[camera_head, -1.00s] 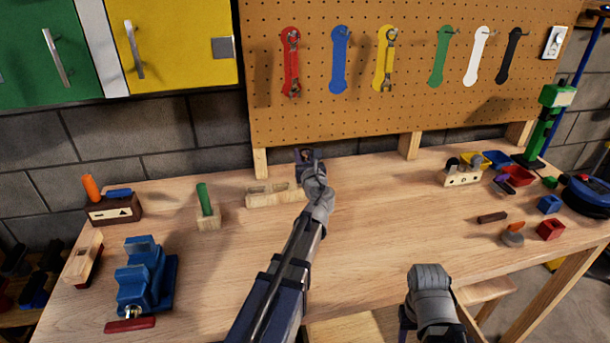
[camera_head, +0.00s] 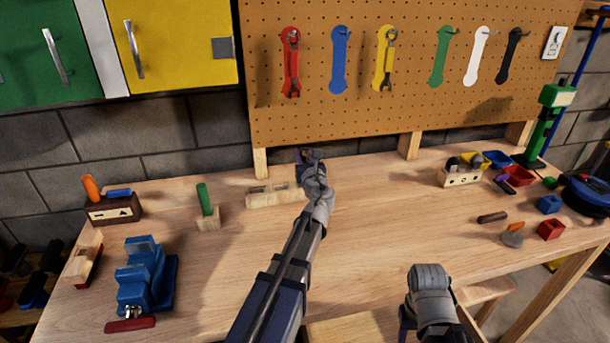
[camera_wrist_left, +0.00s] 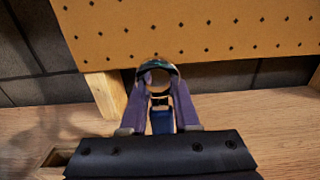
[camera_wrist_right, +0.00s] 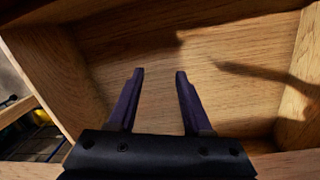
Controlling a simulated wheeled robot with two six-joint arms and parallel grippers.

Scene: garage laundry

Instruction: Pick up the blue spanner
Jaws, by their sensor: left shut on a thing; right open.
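The blue spanner (camera_wrist_left: 160,121) is between the fingers of my left gripper (camera_wrist_left: 158,88), which is shut on it. In the left wrist view its dark ring end (camera_wrist_left: 158,68) stands up at the fingertips and its blue part shows lower between the fingers. In the head view my left gripper (camera_head: 309,157) is over the back of the workbench, just below the pegboard; the spanner is mostly hidden there. My right gripper (camera_wrist_right: 160,75) is open and empty, above a wooden compartment (camera_wrist_right: 235,80).
The pegboard (camera_head: 270,110) has coloured outlines; spanners hang on the red and yellow ones, while the blue outline (camera_head: 339,65) is bare. A slotted wooden block (camera_head: 272,197) lies beside my left gripper. A blue vise (camera_head: 145,280) stands front left. The bench's middle right is clear.

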